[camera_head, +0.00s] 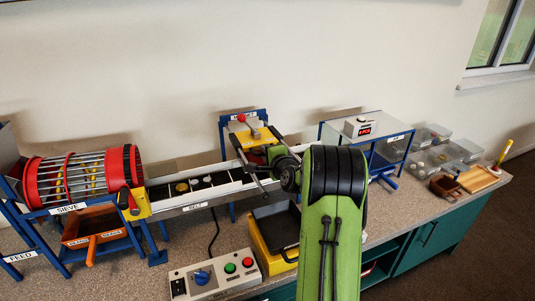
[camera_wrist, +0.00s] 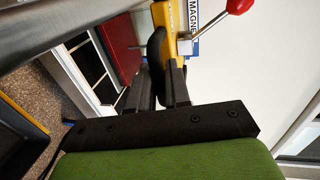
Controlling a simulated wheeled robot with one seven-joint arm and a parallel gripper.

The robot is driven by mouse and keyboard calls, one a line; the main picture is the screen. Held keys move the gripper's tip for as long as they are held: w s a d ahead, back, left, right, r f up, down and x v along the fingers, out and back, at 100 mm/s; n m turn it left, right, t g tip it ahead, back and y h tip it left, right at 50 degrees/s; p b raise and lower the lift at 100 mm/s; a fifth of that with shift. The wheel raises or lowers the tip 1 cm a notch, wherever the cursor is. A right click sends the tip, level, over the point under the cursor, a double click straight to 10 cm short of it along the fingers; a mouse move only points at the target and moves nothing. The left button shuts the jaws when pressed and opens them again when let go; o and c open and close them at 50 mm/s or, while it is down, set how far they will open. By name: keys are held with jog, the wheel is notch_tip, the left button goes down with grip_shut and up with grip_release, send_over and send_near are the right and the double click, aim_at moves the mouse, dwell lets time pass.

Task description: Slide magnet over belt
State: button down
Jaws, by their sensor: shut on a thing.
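The magnet unit stands at the back of the belt in the head view, with a yellow carriage (camera_head: 253,137) under a blue frame labelled MAGNET. A red-knobbed lever (camera_head: 241,118) rises from it. In the wrist view, my gripper (camera_wrist: 160,75) is shut on a dark handle (camera_wrist: 155,48) at the yellow carriage (camera_wrist: 171,22). A red block (camera_wrist: 118,42) sits beside it, close to the belt. The belt (camera_head: 207,181) carries several small pieces left of the magnet. My arm hides the belt's right end in the head view.
A sieve drum (camera_head: 85,174) stands left, with an orange-brown tray (camera_head: 94,227) below. A control box (camera_head: 212,278) and a yellow-and-black bin (camera_head: 275,232) stand in front of the belt. A clear-topped blue frame (camera_head: 365,128) and several clear boxes (camera_head: 431,157) stand right.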

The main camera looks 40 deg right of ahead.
jog(key=shift+r, duration=0.15)
jog(key=c, duration=1.3)
grip_release()
jog(key=shift+w, duration=0.15)
jog(key=shift+c, duration=0.2)
jog(key=shift+o, duration=0.2)
jog(key=shift+w+d, duration=0.1)
jog(key=v, duration=1.5)
jog(key=shift+s+a+b, duration=0.2)
jog(key=shift+s+b, duration=0.2)
